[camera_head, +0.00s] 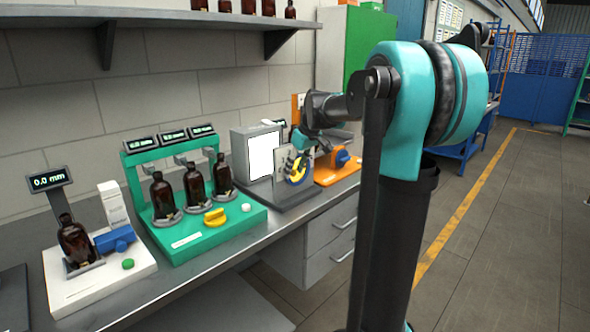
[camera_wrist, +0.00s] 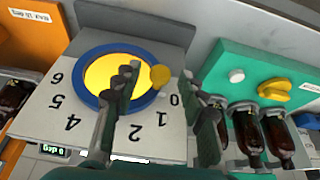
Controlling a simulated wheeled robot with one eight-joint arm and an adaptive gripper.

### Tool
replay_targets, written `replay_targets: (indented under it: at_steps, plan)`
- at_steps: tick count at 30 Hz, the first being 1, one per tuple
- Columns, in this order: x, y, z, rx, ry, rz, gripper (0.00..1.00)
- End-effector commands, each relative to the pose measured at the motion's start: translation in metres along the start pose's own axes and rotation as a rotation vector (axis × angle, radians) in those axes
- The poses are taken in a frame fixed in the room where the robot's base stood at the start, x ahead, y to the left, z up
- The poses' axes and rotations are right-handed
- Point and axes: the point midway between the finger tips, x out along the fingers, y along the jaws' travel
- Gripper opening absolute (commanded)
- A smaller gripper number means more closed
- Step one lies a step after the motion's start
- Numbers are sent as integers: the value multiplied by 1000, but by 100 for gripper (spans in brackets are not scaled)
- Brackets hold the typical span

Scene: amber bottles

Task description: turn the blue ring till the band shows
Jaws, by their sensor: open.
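The blue ring (camera_wrist: 82,92) surrounds a round yellow face on a grey plate marked with numerals from 0 to 6. A yellow knob (camera_wrist: 160,76) sits at its right edge, near the 0. In the head view the ring (camera_head: 297,169) is small and partly covered by my gripper (camera_head: 303,152). In the wrist view my gripper (camera_wrist: 160,82) is open; one finger crosses in front of the yellow face, the other is right of the knob. The knob appears between the fingertips; I cannot tell if they touch it. I cannot make out a band.
A green stand (camera_head: 215,236) with several amber bottles and a yellow handle is left of the dial in the head view. A white stand (camera_head: 100,283) with one bottle is farther left. An orange stand (camera_head: 333,176) is close on the right. A shelf (camera_head: 155,17) hangs above.

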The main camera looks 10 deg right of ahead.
Motion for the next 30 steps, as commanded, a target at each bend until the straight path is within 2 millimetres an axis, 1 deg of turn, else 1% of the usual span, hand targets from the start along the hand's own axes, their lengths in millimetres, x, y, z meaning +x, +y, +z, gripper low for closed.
replay_targets:
  at_steps: [8, 11, 18, 19, 25, 30]
  plan:
    - [2, 0, 0, 0, 0, 0, 42]
    - [2, 0, 0, 0, 0, 0, 32]
    - [2, 0, 0, 0, 0, 0, 2]
    - [2, 0, 0, 0, 0, 0, 0]
    - [0, 2, 0, 15, 0, -27, 0]
    - [-7, 11, -3, 77, 0, -169, 0]
